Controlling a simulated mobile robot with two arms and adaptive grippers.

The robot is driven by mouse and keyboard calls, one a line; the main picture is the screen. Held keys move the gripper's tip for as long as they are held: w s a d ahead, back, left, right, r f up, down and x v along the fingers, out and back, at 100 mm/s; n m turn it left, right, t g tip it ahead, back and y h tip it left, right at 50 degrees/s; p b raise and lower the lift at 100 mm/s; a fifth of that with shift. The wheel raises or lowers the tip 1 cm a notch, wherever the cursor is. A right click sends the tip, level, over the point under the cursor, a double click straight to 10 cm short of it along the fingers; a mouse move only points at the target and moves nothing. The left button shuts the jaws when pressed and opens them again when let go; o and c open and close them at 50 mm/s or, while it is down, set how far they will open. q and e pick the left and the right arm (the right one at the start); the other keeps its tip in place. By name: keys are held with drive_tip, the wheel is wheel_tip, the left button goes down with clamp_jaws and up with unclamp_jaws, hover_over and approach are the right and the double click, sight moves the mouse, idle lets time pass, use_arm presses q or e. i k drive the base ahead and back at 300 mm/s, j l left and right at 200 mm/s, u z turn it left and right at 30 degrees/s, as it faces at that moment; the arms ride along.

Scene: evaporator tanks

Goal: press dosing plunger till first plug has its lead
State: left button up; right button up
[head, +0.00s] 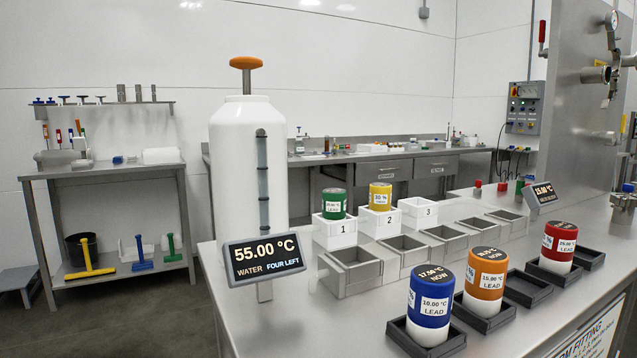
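The dosing plunger's orange knob (246,62) stands raised on a metal rod above a white dosing bottle (232,150). The bottle's display (264,258) reads 55.00 °C, WATER, FOUR LEFT. A blue plug (429,309) reads 17.00 °C NOW on top and 10.00 °C LEAD on its side. An orange plug (485,283) is labelled 15.00 °C LEAD. A red plug (558,247) also bears a LEAD label. A green plug (334,203) sits in white box 1 (335,234), a yellow plug (380,196) in white box 2 (380,222). Neither gripper is in view.
White box 3 (417,212) is empty. Open steel tanks (350,278) run in a row behind the dark trays (527,287); two visible trays are empty. Another display (543,194) reads about 25.00 °C. The bench front left of the blue plug is clear.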

sight(246, 64)
drive_tip(key=k, duration=0.5)
drive_tip(key=j, duration=0.65)
drive_tip(key=k+j, duration=0.15)
drive_tip(key=j, duration=0.45)
drive_tip(key=i+j, duration=0.3)
drive_tip(key=i, duration=0.15)
drive_tip(key=i+j+z, duration=0.15)
drive_tip(key=i+j, duration=0.2)
drive_tip(key=i, duration=0.1)
